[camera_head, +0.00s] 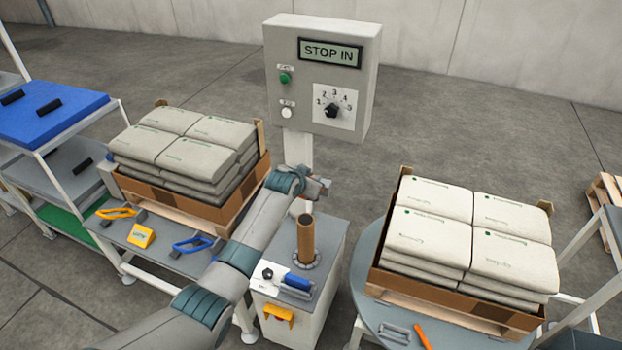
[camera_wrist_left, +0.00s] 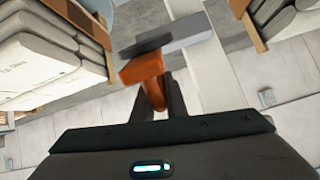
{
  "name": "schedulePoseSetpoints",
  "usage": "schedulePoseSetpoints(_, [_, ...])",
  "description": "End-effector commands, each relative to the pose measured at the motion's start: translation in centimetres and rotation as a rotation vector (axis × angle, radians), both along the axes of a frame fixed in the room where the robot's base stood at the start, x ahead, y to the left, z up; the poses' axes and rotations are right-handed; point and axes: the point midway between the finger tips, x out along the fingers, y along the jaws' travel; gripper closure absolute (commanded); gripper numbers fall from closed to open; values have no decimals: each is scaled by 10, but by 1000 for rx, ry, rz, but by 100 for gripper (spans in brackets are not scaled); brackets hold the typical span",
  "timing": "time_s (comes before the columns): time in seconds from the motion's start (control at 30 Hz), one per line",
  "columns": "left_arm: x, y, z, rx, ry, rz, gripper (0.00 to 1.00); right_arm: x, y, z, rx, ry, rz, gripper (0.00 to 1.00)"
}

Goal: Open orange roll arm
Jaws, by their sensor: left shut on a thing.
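In the left wrist view an orange part (camera_wrist_left: 143,68), which looks like the orange roll arm, sits between my dark fingers. A grey flat bar (camera_wrist_left: 165,42) crosses just beyond it. My left gripper (camera_wrist_left: 155,100) is shut on this orange part. In the head view my left gripper (camera_head: 318,187) is at the post below the control box, above the white cabinet (camera_head: 327,250). The orange part cannot be made out there, as my wrist covers that spot. My right gripper is not in view.
A brown tube (camera_head: 305,240) stands upright on the cabinet, close below my wrist. The control box (camera_head: 318,75) reads "STOP IN". Bag stacks stand on a left pallet (camera_head: 225,208) and a right pallet (camera_head: 400,290). A table with tools lies left of my arm.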

Motion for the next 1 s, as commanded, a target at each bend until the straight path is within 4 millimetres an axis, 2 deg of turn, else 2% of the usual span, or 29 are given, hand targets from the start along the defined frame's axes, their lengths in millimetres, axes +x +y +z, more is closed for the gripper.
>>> schedulePoseSetpoints(0.33, [2,2,2,3,-3,0,100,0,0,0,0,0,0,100])
schedulePoseSetpoints(0.37, [2,2,2,3,-3,0,83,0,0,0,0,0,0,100])
schedulePoseSetpoints(0.4, [2,2,2,3,-2,1,73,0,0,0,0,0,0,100])
schedulePoseSetpoints(0.43, [2,2,2,3,-2,1,71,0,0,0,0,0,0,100])
schedulePoseSetpoints(1.0, [-6,2,5,0,0,0,71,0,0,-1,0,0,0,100])
